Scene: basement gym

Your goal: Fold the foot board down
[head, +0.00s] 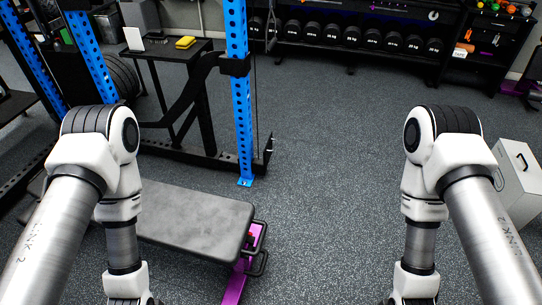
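I cannot pick out a foot board for certain. A blue upright (240,110) of a rack stands left of centre, with a black slanted part (190,100) beside it running down to the left. A bench with a flat grey pad (190,222) and a purple frame (236,284) lies at the lower left, partly hidden by my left arm. Both my arms reach down out of the bottom of the head view, so neither gripper shows.
A small black table (160,53) holds a yellow item (185,42). A dumbbell rack (350,50) lines the back. A white box (515,185) with a dark handle stands at the right. The speckled floor (330,180) between my arms is clear.

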